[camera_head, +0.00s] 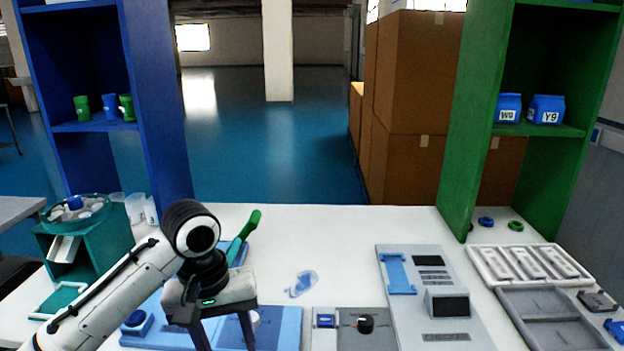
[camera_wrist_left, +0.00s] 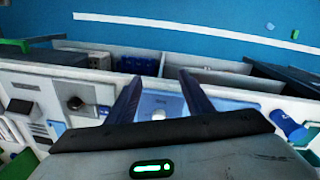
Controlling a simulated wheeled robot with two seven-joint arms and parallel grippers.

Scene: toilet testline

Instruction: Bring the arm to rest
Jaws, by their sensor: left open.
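My left arm (camera_head: 110,290) comes in from the left over the white table (camera_head: 345,240). My left gripper (camera_head: 222,335) points down with its two dark fingers apart, over a blue panel (camera_head: 284,325) at the table's front. In the left wrist view the gripper (camera_wrist_left: 160,95) is open, with nothing seen between its fingers. The panel (camera_wrist_left: 162,104) lies beyond the fingertips there, with a round pale knob on it. My right gripper is in neither view.
A green handle (camera_head: 245,235) rises just behind my left wrist. A teal stand with a bowl (camera_head: 78,215) is at the left. A grey device panel (camera_head: 430,300) and a white tray (camera_head: 530,265) lie at the right. The back middle of the table is clear.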

